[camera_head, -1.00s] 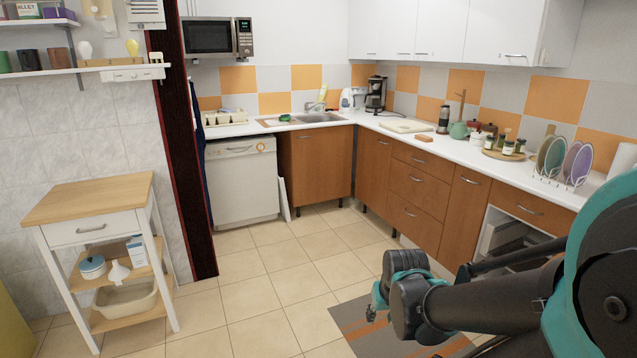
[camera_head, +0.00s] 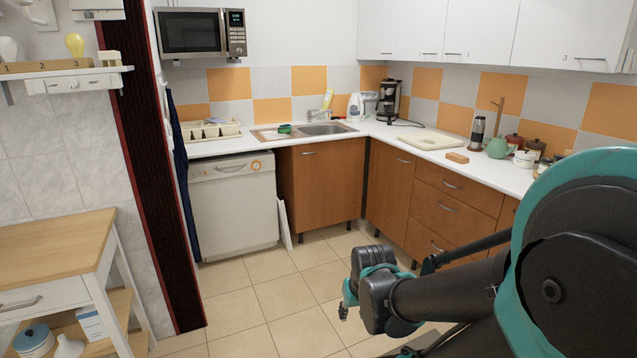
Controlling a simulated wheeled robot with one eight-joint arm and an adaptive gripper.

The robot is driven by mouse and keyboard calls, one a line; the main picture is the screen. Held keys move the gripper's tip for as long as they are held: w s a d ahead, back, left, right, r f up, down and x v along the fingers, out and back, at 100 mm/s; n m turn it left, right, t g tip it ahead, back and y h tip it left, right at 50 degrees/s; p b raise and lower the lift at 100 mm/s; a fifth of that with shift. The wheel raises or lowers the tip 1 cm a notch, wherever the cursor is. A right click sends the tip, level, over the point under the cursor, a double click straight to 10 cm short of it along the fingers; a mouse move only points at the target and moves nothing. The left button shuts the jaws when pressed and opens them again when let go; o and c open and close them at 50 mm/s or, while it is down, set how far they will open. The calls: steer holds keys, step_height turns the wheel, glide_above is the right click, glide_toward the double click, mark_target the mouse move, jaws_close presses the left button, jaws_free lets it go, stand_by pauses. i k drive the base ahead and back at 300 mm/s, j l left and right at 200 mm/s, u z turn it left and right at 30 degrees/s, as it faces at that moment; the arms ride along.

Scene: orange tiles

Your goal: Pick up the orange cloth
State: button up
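I cannot clearly make out an orange cloth in the head view. A small orange-brown rectangular item (camera_head: 457,157) lies on the right counter in front of the cutting board; I cannot tell whether it is cloth or a block. My gripper (camera_head: 346,302) is at the lower middle, partly hidden behind my arm's wrist. It is above the tiled floor, well in front of the cabinets and apart from the counter. Its fingers are too hidden to tell whether they are open or shut.
The white counter (camera_head: 350,137) carries a sink (camera_head: 325,129), dish rack (camera_head: 215,130), coffee maker (camera_head: 389,100), cutting board (camera_head: 430,140) and teapot (camera_head: 498,147). A wooden-topped trolley (camera_head: 60,245) stands at left. A dark post (camera_head: 150,180) rises beside it. The floor (camera_head: 240,310) between is clear.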

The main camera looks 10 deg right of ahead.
mark_target(459, 158)
steer(key=i+l+z, duration=0.2)
steer(key=i+z, duration=0.2)
steer(key=i, duration=0.3)
steer(key=i+z, duration=0.4)
steer(key=i, duration=0.35)
steer(key=i+j+z, duration=0.2)
steer(key=i+z, duration=0.25)
steer(key=i, duration=0.25)
